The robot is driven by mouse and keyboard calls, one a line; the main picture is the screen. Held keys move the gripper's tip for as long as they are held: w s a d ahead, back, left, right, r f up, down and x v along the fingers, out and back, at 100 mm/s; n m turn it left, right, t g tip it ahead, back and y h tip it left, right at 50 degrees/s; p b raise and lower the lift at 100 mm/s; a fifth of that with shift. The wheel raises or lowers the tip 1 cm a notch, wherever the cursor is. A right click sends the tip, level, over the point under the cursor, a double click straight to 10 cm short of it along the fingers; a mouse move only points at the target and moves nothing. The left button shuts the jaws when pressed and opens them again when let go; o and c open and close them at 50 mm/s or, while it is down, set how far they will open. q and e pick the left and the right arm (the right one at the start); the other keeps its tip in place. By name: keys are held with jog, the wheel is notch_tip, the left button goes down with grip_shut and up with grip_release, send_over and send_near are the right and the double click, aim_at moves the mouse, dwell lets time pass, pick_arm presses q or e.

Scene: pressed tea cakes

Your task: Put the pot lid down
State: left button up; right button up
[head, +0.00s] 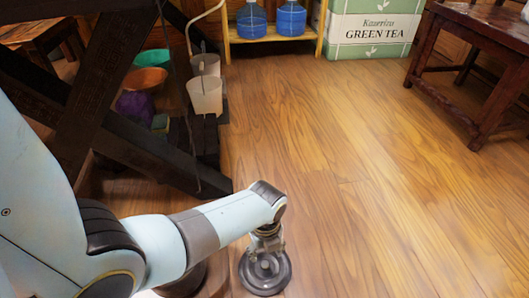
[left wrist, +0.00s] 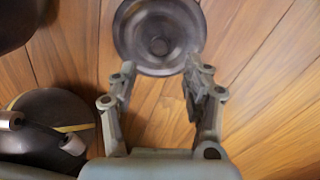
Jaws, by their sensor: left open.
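The pot lid (head: 265,278) is a dark grey round disc with a raised rim, low over or on the wooden floor at the bottom middle of the head view. In the left wrist view the lid (left wrist: 158,18) is at the top, with its small round knob facing the camera. My left gripper (head: 266,240) is just above the lid in the head view and partly covers it. In the left wrist view its two fingers (left wrist: 160,78) are spread, with bare floor between them. The knob lies beyond the fingertips. My right gripper is out of view.
A dark wooden frame (head: 135,150) stands at left, by bowls and pale cups (head: 205,95). A shelf with blue jugs (head: 290,20), a green tea box (head: 368,30) and a red-brown table (head: 480,35) stand at the back. The middle floor (head: 330,150) is clear.

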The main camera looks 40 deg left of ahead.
pick_arm(q)
jog(key=shift+r+p, duration=1.15)
jog(key=shift+r, duration=0.85)
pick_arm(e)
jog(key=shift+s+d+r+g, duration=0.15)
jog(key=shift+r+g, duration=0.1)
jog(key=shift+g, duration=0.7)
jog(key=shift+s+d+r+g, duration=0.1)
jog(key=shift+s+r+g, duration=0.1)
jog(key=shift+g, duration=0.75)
pick_arm(q)
jog(key=s+a+r+n+t, duration=0.1)
jog(key=s+r+n+t, duration=0.3)
jog(key=r+n, duration=0.7)
jog(key=s+a+r+n+t, duration=0.1)
jog(key=s+r+n+t, duration=0.2)
jog(key=s+r+n, duration=0.4)
notch_tip(320, 180, up, 5)
jog(key=n, duration=0.4)
jog(key=shift+s+t, duration=0.4)
jog(key=shift+a+f, duration=0.1)
